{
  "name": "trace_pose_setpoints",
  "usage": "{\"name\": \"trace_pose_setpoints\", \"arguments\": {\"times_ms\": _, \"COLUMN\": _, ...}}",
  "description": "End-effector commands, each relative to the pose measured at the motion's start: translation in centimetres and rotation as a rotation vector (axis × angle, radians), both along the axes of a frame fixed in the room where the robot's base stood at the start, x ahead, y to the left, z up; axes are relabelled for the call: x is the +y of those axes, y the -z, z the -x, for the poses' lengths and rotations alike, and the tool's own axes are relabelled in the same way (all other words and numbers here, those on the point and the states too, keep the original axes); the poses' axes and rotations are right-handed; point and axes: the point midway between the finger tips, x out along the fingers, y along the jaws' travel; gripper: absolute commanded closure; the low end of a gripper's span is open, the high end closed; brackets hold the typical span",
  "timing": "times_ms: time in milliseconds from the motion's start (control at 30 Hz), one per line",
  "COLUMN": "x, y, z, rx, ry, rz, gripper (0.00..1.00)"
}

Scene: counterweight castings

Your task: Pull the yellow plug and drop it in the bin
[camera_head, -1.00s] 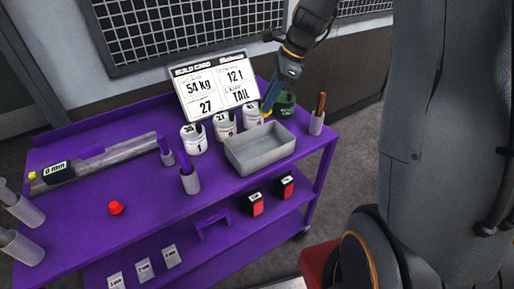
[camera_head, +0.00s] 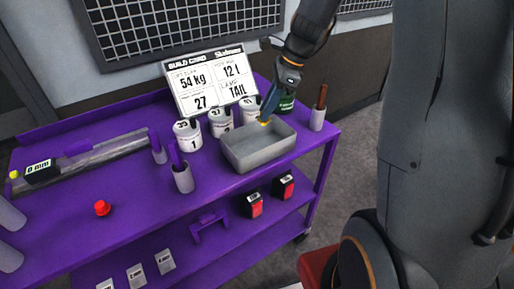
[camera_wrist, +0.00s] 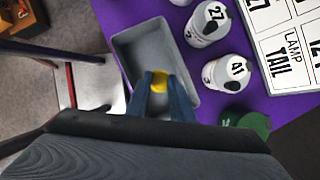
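The yellow plug (camera_wrist: 160,81) sits between the two blue fingertips of my gripper (camera_wrist: 162,88) in the wrist view. In the head view only a small yellow bit of the plug (camera_head: 265,122) shows under the gripper (camera_head: 269,112). My gripper is shut on it, above the back rim of the grey rectangular bin (camera_head: 258,160). The bin looks empty. In the wrist view the bin (camera_wrist: 127,48) lies below the plug, and the fingers hide part of its near end.
A build card (camera_head: 209,82) stands at the back. A red button (camera_head: 102,208) and holders are on the purple cart (camera_head: 130,195). A cup with a brown handle (camera_head: 317,120) stands right.

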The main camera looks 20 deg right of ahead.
Motion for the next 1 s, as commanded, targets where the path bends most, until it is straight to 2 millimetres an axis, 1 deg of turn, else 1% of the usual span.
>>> {"name": "trace_pose_setpoints", "arguments": {"times_ms": 33, "x": 0.0, "y": 0.0, "z": 0.0, "rx": 0.000, "ry": 0.000, "rz": 0.000, "gripper": 0.71}}
{"name": "trace_pose_setpoints", "arguments": {"times_ms": 100, "x": 0.0, "y": 0.0, "z": 0.0, "rx": 0.000, "ry": 0.000, "rz": 0.000, "gripper": 0.60}}
{"name": "trace_pose_setpoints", "arguments": {"times_ms": 133, "x": 0.0, "y": 0.0, "z": 0.0, "rx": 0.000, "ry": 0.000, "rz": 0.000, "gripper": 0.58}}
{"name": "trace_pose_setpoints", "arguments": {"times_ms": 367, "x": 0.0, "y": 0.0, "z": 0.0, "rx": 0.000, "ry": 0.000, "rz": 0.000, "gripper": 0.58}}
{"name": "trace_pose_setpoints", "arguments": {"times_ms": 467, "x": -0.2, "y": -0.3, "z": 0.0, "rx": -0.001, "ry": 0.000, "rz": 0.000, "gripper": 0.58}}
{"name": "trace_pose_setpoints", "arguments": {"times_ms": 567, "x": -0.6, "y": -1.3, "z": 0.0, "rx": -0.004, "ry": 0.002, "rz": 0.000, "gripper": 0.58}}
{"name": "trace_pose_setpoints", "arguments": {"times_ms": 800, "x": -2.0, "y": -4.9, "z": 0.4, "rx": -0.004, "ry": 0.001, "rz": 0.001, "gripper": 0.58}}
{"name": "trace_pose_setpoints", "arguments": {"times_ms": 900, "x": -2.5, "y": -6.1, "z": 0.5, "rx": -0.004, "ry": 0.002, "rz": 0.000, "gripper": 0.58}}
{"name": "trace_pose_setpoints", "arguments": {"times_ms": 1000, "x": -2.8, "y": -6.8, "z": 0.6, "rx": -0.001, "ry": 0.002, "rz": 0.000, "gripper": 0.58}}
